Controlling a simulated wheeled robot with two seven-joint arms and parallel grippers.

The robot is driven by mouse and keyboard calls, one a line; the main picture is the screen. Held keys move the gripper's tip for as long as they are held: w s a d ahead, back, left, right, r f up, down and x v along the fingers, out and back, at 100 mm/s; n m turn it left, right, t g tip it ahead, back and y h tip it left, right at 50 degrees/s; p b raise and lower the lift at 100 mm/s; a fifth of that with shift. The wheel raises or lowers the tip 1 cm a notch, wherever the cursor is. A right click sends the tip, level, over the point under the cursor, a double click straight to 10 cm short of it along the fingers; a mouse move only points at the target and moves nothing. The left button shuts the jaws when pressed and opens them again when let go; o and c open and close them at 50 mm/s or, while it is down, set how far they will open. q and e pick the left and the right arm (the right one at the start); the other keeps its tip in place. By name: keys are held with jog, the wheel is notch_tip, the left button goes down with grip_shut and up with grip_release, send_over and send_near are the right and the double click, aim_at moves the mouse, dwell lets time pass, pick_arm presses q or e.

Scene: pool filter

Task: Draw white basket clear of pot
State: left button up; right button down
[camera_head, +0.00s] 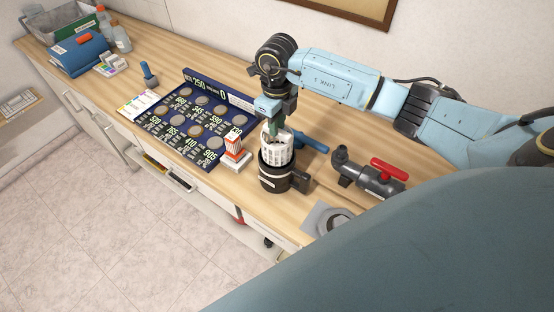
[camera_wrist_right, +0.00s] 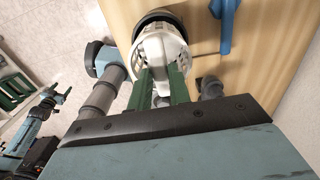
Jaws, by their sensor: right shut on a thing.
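The white basket (camera_head: 279,150) is a slotted cup standing upright, with its upper part above the rim of the black pot (camera_head: 274,181) and its lower end hidden inside. In the right wrist view the basket (camera_wrist_right: 160,48) lies in front of the dark pot rim (camera_wrist_right: 160,17). My right gripper (camera_head: 273,128) is above the pot, with its green fingers (camera_wrist_right: 160,88) shut on the top of the basket.
A blue-handled part (camera_head: 312,143) lies behind the pot. A grey valve with a red handle (camera_head: 387,169) is to the right. A grey fitting (camera_head: 328,219) lies near the front edge.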

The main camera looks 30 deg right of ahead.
jog(key=shift+r, duration=1.6)
